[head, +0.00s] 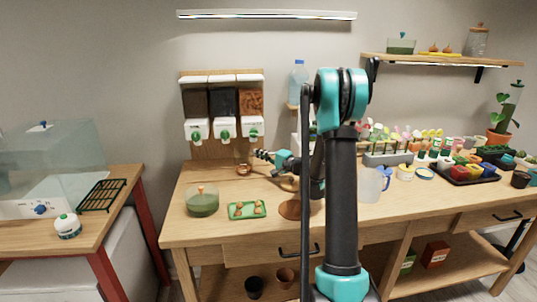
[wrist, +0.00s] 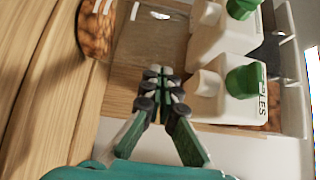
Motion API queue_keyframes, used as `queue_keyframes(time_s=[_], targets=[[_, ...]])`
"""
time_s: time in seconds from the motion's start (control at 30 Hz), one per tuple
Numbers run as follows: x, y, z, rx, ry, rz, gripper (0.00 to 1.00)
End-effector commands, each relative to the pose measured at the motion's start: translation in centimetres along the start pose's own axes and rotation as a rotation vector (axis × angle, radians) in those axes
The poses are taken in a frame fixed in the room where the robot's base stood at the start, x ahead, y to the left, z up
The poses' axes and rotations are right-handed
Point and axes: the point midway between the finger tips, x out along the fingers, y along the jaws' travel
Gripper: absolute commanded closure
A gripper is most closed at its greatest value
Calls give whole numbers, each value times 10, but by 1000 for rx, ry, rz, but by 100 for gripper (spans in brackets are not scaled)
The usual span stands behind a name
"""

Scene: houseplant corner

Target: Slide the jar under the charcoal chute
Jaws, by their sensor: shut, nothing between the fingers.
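A clear glass jar (head: 243,170) with brown chunks in its bottom stands on the bench below the wall dispenser. In the wrist view the jar (wrist: 94,32) is cut off by the top edge, and its clear upper part lies below the middle chute. The black-filled middle bin (head: 223,102) has a white charcoal chute (head: 224,134) with a green knob. My gripper (head: 259,153) is shut and empty, just right of the jar. Its closed fingertips (wrist: 160,72) are beside the glass; I cannot tell if they touch.
A green lidded pot (head: 202,203) and a green tray (head: 247,211) with small items stand at the front left of the bench. Plant pots and trays (head: 468,174) crowd the right side. Bare wood lies around the jar.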

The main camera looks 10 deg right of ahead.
Motion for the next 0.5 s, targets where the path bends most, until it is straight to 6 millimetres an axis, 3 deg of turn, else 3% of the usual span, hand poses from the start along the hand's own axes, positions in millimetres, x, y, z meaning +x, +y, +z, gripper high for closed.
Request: queue_keyframes(time_s=[0.2,0.5], targets=[[36,0,37,0,-4,0,100],[49,0,50,0,0,0,100]])
